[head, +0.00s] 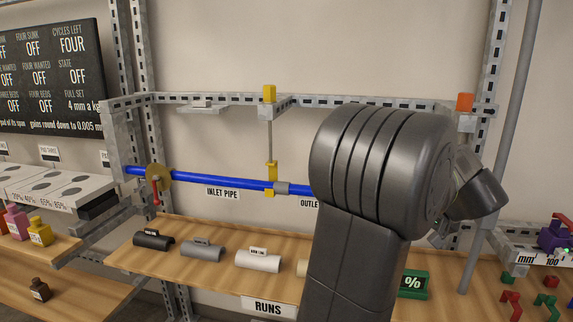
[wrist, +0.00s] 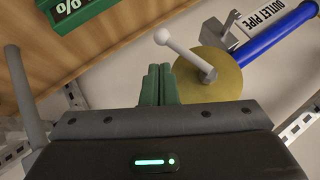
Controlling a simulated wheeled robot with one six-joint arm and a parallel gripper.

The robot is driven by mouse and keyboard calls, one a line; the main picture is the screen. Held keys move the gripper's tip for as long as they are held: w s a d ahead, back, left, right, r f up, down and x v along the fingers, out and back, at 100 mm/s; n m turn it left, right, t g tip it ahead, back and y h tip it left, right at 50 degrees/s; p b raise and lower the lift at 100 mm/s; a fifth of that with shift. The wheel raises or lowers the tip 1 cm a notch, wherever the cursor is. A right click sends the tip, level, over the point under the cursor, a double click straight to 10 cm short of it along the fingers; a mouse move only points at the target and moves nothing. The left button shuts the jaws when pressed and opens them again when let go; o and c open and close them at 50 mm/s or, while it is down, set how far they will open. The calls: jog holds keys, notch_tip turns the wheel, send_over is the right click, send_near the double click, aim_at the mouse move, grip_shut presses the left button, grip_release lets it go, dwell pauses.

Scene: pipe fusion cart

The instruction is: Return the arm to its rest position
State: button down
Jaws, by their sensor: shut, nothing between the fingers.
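My gripper (wrist: 158,85) shows in the wrist view with its two green fingers together and nothing between them. The fingertips are close beside a brass disc (wrist: 207,75) with a white-knobbed lever (wrist: 185,52); whether they touch it I cannot tell. In the head view my arm is raised in front of the right half of the cart, and its bulky dark link hides most of my gripper. The blue pipe (head: 220,182) runs across the frame and goes out of sight behind my arm; its outlet end (wrist: 279,38) shows in the wrist view.
A wooden shelf (head: 205,276) carries a black (head: 153,240), a grey (head: 202,250) and a white half-shell (head: 258,260). A green % box (head: 413,284) stands right of my arm. Metal uprights (head: 492,60) and a grey pole (head: 515,110) are close on the right. A status board (head: 50,80) hangs at left.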

jog(key=shift+w+d+r+n+g+h, duration=0.15)
jog(key=shift+r+n+h, duration=0.2)
jog(key=shift+r+h, duration=0.35)
jog(key=shift+w+r+n+g+h, duration=0.15)
jog(key=shift+r+n+h, duration=0.2)
jog(key=shift+r+h, duration=0.3)
jog(key=shift+s, duration=0.1)
jog(key=shift+f, duration=0.15)
